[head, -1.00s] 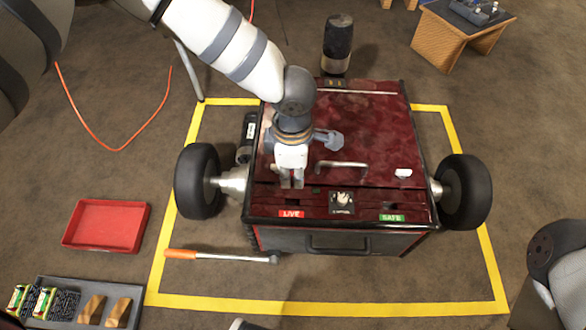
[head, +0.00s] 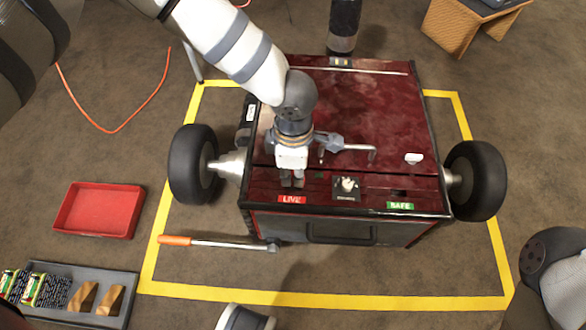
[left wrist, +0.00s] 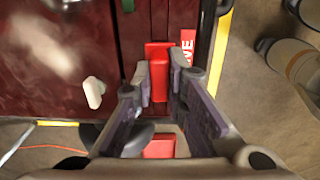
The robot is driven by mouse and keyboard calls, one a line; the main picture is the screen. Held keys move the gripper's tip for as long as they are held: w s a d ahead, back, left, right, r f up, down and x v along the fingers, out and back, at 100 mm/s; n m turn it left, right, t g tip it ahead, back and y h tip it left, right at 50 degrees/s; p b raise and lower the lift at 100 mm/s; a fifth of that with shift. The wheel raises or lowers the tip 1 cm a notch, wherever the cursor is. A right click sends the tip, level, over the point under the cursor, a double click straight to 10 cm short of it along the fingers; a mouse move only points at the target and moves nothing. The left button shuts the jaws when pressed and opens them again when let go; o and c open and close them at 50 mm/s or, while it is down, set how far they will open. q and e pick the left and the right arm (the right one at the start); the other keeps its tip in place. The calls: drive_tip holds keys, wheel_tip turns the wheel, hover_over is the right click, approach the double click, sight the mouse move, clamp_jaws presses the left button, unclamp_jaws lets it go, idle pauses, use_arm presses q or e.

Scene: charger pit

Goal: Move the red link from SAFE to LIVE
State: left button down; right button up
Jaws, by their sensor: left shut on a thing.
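My left gripper (head: 291,182) points down over the front left of the dark red cart top, just behind the red LIVE label (head: 291,199). In the left wrist view its fingers are shut on the red link (left wrist: 158,70), beside the LIVE label (left wrist: 188,48). I cannot tell whether the link is seated in the LIVE slot or just above it; the fingers hide that slot in the head view. The SAFE slot (head: 399,193), behind the green SAFE label (head: 399,206), looks dark and empty. My right gripper is out of view.
A black panel with a pale knob (head: 346,187) sits between the labels. An orange-handled bar (head: 220,242), a red tray (head: 98,210) and a grey tray (head: 70,317) lie on the floor at the left.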

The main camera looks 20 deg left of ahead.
use_arm(q)
drive_tip(key=shift+f+b, duration=0.45)
drive_tip(key=shift+f, duration=1)
drive_tip(key=c, duration=1.5)
unclamp_jaws()
drive_tip(key=shift+c, duration=0.2)
wheel_tip(320, 180, up, 12)
drive_tip(key=shift+w, duration=0.1)
